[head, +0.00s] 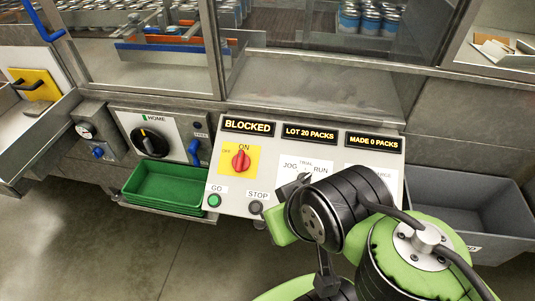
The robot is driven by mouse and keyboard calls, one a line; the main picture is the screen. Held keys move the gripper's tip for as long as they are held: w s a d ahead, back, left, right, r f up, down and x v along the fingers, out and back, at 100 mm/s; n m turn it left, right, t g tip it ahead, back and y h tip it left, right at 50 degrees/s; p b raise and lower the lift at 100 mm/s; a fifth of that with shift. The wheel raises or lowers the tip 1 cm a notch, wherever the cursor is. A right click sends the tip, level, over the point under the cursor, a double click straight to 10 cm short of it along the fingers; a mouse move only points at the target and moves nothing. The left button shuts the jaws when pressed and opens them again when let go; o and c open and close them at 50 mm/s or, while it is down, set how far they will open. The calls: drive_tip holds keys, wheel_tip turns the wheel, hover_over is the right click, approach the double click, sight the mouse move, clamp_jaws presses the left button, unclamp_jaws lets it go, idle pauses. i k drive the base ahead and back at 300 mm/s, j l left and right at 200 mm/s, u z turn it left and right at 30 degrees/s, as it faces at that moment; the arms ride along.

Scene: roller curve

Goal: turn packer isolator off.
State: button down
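The isolator (240,161) is a red rotary knob on a yellow plate on the sloping control panel, marked OFF at left and ON at top. Its handle stands roughly upright, toward ON. My arm reaches over the panel from the lower right. My gripper (293,190) is mostly hidden behind my dark wrist; only dark pieces show near the JOG/RUN selector, right of and a little below the isolator. I cannot make out its fingers or any contact. The isolator is unobstructed in this view.
A green GO button (214,200) and a dark STOP button (256,207) sit below the isolator. The BLOCKED display (249,127) is above. My arm covers part of the panel's right side. A green tray (165,186) is left; a grey bin (470,205) is right.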

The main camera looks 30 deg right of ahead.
sight(241, 162)
drive_tip(key=z, duration=0.15)
drive_tip(key=i+j, duration=0.1)
drive_tip(key=j, duration=0.2)
drive_tip(key=i+j, duration=0.1)
drive_tip(key=j, duration=0.25)
drive_tip(key=i+j, duration=0.1)
drive_tip(key=j, duration=0.2)
drive_tip(key=i+j, duration=0.1)
drive_tip(key=j, duration=0.25)
drive_tip(key=u, duration=0.05)
